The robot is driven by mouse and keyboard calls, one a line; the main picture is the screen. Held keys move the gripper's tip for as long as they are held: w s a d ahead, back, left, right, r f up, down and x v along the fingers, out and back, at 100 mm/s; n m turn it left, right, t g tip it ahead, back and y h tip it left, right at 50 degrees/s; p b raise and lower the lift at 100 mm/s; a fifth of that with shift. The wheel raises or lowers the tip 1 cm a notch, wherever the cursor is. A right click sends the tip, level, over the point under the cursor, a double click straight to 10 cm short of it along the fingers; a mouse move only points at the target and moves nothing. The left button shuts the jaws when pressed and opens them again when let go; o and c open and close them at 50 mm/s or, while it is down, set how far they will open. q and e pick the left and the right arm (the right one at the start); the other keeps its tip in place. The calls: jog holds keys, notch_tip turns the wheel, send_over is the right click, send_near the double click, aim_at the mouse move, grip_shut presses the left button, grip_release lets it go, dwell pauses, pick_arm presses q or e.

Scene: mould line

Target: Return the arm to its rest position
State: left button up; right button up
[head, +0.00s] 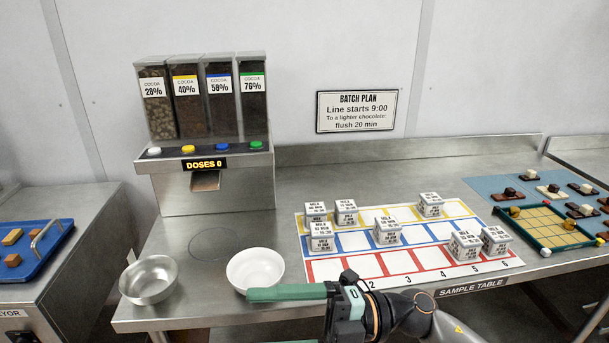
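My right gripper (258,318) comes in from the lower right, with its green fingers pointing left over the front edge of the sample table. The fingers are wide apart with nothing between them; the lower one is mostly cut off by the frame's bottom edge. The upper finger passes in front of the lower rim of a white bowl (255,268); I cannot tell whether they touch. My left gripper is out of view.
A steel bowl (149,278) stands at the table's front left. The cocoa dispenser (230,192) is behind, its display reading DOSES 0. Several labelled sample cubes (387,231) stand on the coloured grid mat (340,268). A green-framed board (547,232) lies at right.

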jog(key=w+d+f+m+t+h, duration=0.3)
jog(key=w+d+f+m+t, duration=0.15)
jog(key=m+t, duration=0.6)
jog(key=w+d+f+m+t+h, duration=0.3)
jog(key=w+d+f+m+t, duration=0.15)
jog(key=m+t, duration=0.6)
jog(key=s+d+f+m+g+h, duration=0.2)
jog(key=s+d+f+m+h, duration=0.1)
jog(key=f, duration=0.5)
jog(key=s+d+f+m+g+h+p, duration=0.1)
jog(key=s+d+f+m+g+h, duration=0.2)
jog(key=s+f, duration=0.4)
jog(key=s+d+f+m+g+h, duration=0.3)
jog(key=s+d+f+m, duration=0.3)
jog(key=f, duration=0.4)
jog(key=shift+f+h, duration=0.35)
jog(key=shift+h, duration=0.55)
